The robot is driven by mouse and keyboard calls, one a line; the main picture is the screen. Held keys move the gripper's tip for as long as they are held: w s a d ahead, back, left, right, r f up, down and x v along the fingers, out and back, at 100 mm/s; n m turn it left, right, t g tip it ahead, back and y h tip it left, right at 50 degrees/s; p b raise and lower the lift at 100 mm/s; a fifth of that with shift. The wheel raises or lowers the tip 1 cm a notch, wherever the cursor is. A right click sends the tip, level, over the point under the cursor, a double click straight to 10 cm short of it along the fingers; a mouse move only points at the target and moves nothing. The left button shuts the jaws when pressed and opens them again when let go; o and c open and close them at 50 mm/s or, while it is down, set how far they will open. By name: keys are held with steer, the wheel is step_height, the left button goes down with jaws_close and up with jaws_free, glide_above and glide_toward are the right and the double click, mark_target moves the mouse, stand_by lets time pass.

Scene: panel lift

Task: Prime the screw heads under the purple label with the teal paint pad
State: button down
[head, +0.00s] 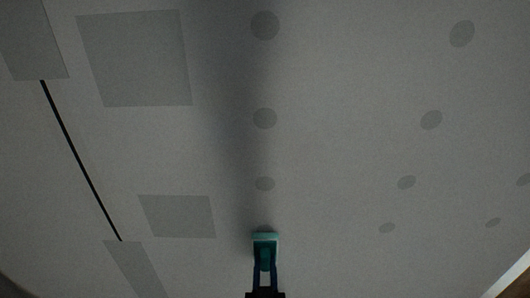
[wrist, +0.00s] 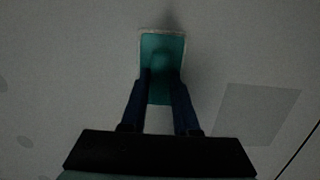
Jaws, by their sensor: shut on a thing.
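My gripper (head: 265,266) is shut on the teal paint pad (head: 265,238) at the bottom middle of the head view. In the wrist view, the two dark blue fingers of my gripper (wrist: 161,76) hold the teal pad (wrist: 162,48), which has a pale far edge. A dark spot shows right at the pad's far edge, partly hidden. I cannot tell whether the pad touches the panel. No purple label is visible.
The pale grey panel (head: 340,150) fills the view. More round spots (head: 431,120) lie to the right. Square grey patches (head: 135,58) and a black seam (head: 80,160) lie left. A pale edge with brown beyond it (head: 510,280) shows at lower right.

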steer(key=shift+w, duration=0.6)
stand_by(0.8)
steer(key=shift+p, duration=0.3)
step_height(320, 180, up, 7)
steer(key=p, duration=0.6)
steer(key=shift+s+f, duration=0.1)
steer(key=shift+f, duration=0.1)
step_height(320, 180, up, 18)
steer(key=p, duration=1.7)
steer(key=shift+r+p, duration=0.1)
steer(key=shift+p, duration=0.3)
step_height(320, 180, up, 18)
steer(key=p, duration=1.5)
steer(key=shift+r, duration=0.25)
